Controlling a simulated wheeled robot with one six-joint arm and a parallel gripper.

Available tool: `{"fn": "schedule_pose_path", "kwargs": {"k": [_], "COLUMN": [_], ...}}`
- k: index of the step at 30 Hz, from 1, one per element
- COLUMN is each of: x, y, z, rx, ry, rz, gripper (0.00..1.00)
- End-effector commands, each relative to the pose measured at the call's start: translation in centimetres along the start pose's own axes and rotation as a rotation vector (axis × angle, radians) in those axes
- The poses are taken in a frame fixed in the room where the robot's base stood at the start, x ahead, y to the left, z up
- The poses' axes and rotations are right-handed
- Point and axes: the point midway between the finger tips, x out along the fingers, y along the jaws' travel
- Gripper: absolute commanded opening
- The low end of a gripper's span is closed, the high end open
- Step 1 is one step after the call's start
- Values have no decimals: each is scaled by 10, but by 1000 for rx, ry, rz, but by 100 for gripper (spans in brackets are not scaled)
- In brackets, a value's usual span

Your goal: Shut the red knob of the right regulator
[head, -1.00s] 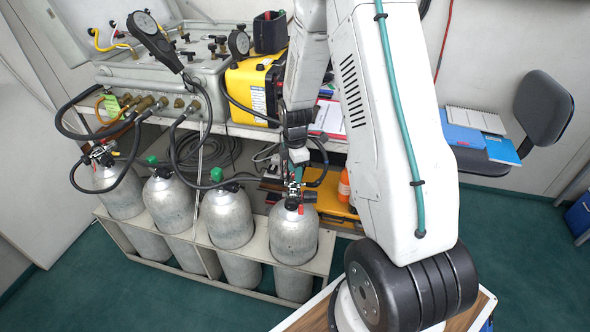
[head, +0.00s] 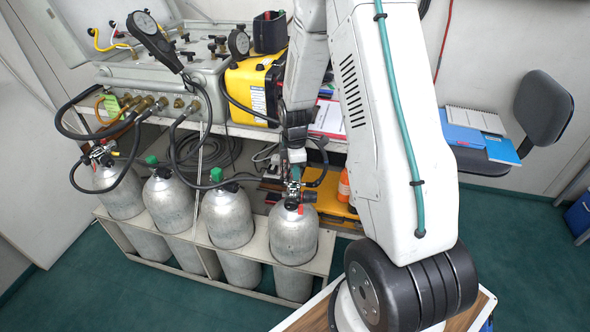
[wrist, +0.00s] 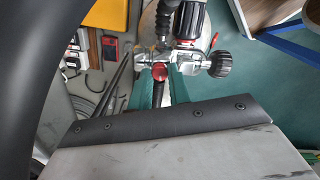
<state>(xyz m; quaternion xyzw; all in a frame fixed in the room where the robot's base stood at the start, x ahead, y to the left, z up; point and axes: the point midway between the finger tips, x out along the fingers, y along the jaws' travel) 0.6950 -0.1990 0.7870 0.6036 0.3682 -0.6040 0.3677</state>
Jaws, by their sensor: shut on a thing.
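The right regulator sits on the valve of the rightmost grey cylinder (head: 293,238). In the wrist view the regulator (wrist: 188,52) shows metal, with a black ribbed knob (wrist: 219,64) at its right. The red knob (wrist: 159,71) is at the near end of the regulator, between the teal fingertips. My gripper (wrist: 159,84) is shut on the red knob, with a finger on either side. In the head view my gripper (head: 296,165) reaches down onto the regulator from above, and the knob in its grasp is too small to make out.
Several other grey cylinders (head: 168,205) stand to the left in a white rack (head: 262,262). Black hoses run from them to the air panel (head: 165,75) on the bench. Green floor is free to the right.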

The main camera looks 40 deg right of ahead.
Motion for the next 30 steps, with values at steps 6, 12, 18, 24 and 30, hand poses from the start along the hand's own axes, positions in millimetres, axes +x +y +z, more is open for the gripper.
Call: {"fn": "schedule_pose_path", "kwargs": {"k": [6,12,18,24,30], "x": [0,0,0,-1,-1], "y": [0,0,0,1,1], "z": [0,0,0,0,0], "rx": [191,382,572,762,952], "ry": [0,0,1,1,1], "rz": [1,1,1,2,2], "gripper": [0,0,0,0,0]}}
